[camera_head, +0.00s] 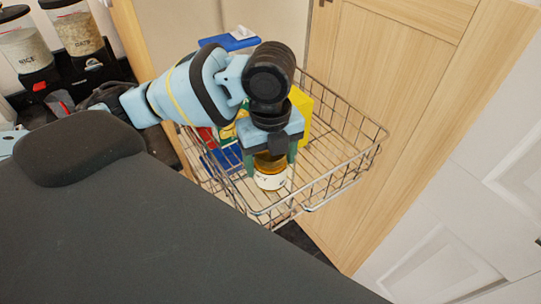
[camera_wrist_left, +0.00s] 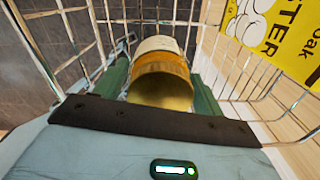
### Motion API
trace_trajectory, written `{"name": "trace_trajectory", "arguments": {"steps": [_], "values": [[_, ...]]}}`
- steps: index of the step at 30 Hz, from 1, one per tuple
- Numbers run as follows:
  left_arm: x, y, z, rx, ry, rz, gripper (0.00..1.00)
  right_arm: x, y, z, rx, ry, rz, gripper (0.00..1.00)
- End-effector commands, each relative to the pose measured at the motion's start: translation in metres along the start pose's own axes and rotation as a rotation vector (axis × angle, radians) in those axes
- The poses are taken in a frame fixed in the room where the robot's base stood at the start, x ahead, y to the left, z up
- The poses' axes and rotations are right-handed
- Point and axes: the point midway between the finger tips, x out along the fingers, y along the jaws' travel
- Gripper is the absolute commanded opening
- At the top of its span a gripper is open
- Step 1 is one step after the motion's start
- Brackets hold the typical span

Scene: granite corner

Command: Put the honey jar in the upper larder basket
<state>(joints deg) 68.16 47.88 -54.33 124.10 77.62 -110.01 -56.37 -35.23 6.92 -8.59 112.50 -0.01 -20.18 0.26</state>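The honey jar (camera_head: 270,181), amber with a pale label, is inside the wire upper larder basket (camera_head: 345,170) near its front left side. My left gripper (camera_head: 271,165) reaches down into the basket with its green fingers on either side of the jar. In the left wrist view the jar (camera_wrist_left: 160,75) sits between the fingers, which appear to touch its sides. Whether its base rests on the basket floor is hard to tell. My right gripper is not in view.
A yellow box (camera_head: 301,113) stands in the basket behind my gripper, close by in the wrist view (camera_wrist_left: 280,35). A blue box with a white top (camera_head: 230,42) is behind. Wooden doors (camera_head: 400,90) flank the basket. Dispensers (camera_head: 22,45) stand at far left. The basket's right part is clear.

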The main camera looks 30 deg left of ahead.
Motion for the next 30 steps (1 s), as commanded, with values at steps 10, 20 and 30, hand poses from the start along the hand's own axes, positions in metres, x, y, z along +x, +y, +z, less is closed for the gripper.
{"name": "trace_trajectory", "arguments": {"steps": [10,20,30], "values": [[0.000,0.000,0.000,0.000,0.000,0.000,0.86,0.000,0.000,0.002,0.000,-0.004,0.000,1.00],[-0.032,-0.001,0.000,-0.001,-0.003,-0.007,0.86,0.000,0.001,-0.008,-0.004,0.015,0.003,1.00],[-0.102,0.000,0.000,-0.001,-0.005,-0.007,0.86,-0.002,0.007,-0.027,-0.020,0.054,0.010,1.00]]}}
